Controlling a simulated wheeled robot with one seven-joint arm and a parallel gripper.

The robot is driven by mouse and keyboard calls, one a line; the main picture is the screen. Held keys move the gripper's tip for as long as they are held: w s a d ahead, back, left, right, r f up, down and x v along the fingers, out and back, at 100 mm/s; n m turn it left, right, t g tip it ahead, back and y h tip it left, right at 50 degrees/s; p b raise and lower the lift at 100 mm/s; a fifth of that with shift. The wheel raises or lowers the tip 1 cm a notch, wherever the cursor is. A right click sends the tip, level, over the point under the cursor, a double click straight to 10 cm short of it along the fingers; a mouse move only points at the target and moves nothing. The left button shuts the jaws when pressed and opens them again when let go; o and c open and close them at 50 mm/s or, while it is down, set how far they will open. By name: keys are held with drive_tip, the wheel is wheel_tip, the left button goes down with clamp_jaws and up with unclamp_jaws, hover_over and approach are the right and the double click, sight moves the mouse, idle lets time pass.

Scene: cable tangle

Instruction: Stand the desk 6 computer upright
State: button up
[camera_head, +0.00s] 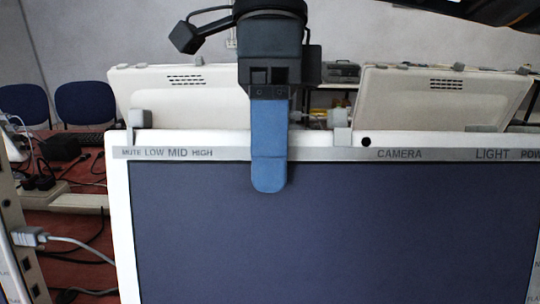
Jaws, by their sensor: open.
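A white-framed computer (330,230) with a dark screen fills the lower part of the head view. Its top strip reads MUTE, LOW, MID, HIGH, CAMERA and LIGHT. No desk number shows, so I cannot tell whether it is the desk 6 computer. Its lower part is out of frame, and how far it tilts is unclear. My gripper (269,182) points down at its top edge, left of centre. One blue finger hangs in front of the upper screen; the other finger is hidden. The gripper is open, and I cannot tell whether it touches the frame.
Two more white computers (190,98) (435,97) stand behind, leaning slightly. Blue chairs (85,103) are at the back left. Dark cables and a black box (60,148) lie on a reddish surface at left. A grey plug with a cable (30,237) is at lower left.

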drive_tip(key=shift+f, duration=0.2)
drive_tip(key=shift+s, duration=0.1)
clamp_jaws()
idle(0.5)
